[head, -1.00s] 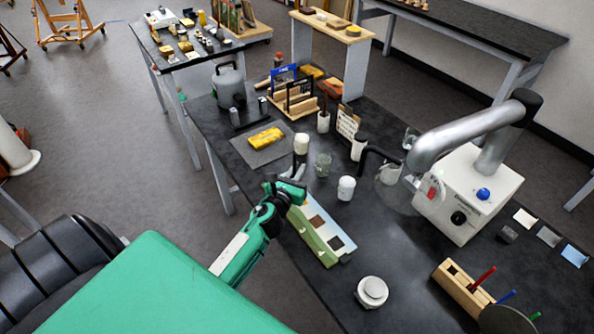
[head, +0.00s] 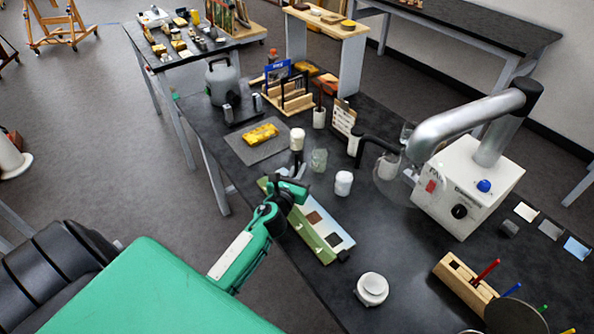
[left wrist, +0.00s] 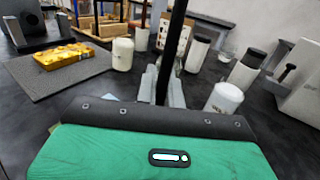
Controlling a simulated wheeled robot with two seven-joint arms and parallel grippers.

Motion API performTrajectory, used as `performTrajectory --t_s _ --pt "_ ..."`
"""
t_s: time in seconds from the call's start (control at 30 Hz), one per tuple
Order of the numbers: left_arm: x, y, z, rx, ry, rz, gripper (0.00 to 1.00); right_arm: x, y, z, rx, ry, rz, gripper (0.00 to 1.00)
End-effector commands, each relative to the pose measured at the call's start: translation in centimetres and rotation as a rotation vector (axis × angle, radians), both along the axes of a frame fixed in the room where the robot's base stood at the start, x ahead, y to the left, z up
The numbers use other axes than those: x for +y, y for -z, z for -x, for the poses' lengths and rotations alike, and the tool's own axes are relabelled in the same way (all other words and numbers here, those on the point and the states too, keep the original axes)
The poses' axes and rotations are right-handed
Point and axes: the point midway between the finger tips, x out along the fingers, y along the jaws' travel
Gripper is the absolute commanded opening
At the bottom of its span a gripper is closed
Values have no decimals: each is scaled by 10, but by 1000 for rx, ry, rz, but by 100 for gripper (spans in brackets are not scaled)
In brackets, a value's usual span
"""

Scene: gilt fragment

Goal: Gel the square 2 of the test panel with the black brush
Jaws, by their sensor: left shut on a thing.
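The test panel (head: 337,238) lies on the black table in the head view, a strip with a green edge and several squares, one dark brown and one black. My left gripper (head: 292,183) is over its far end and hides part of it. In the left wrist view, the gripper's grey fingers (left wrist: 164,88) are shut on an upright black rod, which I take as the black brush (left wrist: 174,45). Its lower tip is hidden, so I cannot tell whether it touches the panel. The square numbers are not readable. My right gripper is not in view.
A white bottle (head: 297,139), a glass jar (head: 318,160) and a white jar (head: 343,183) stand close beyond the panel. A yellow block (head: 261,134) lies on a grey mat. A white lidded pot (head: 371,289) and a wooden holder (head: 455,279) are nearer, right.

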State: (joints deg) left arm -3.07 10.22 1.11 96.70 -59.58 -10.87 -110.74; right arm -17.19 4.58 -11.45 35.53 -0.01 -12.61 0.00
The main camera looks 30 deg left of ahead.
Motion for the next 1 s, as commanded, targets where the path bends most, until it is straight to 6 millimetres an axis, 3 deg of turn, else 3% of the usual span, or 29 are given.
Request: performTrajectory --t_s 1.0 --pt "0 6 0 0 0 0 0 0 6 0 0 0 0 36"
